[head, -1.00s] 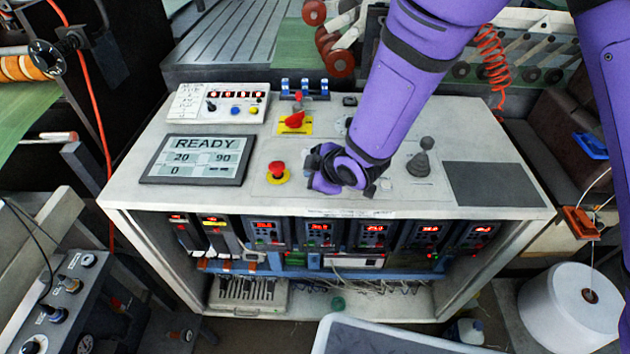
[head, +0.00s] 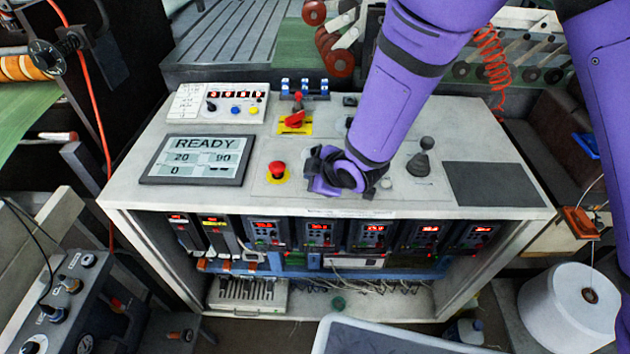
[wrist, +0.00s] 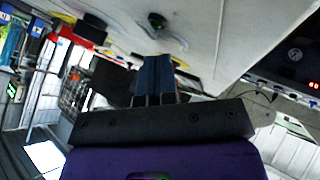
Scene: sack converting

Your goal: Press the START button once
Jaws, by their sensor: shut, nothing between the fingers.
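My gripper (head: 322,186) is over the front middle of the white console top (head: 225,188), just right of the red mushroom button (head: 277,170). In the wrist view its blue-grey fingers (wrist: 154,62) are together, with nothing between them. In the head view my gripper and wrist hide that part of the panel, and I see no START button there. The display (head: 198,160) reads READY, with 20, 90 and 0.
A red rotary switch on a yellow plate (head: 296,124), a small control box (head: 220,104) and a black joystick (head: 421,158) stand on the console. A dark flat plate (head: 490,184) lies at the right. Red-lit controllers sit under the front edge.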

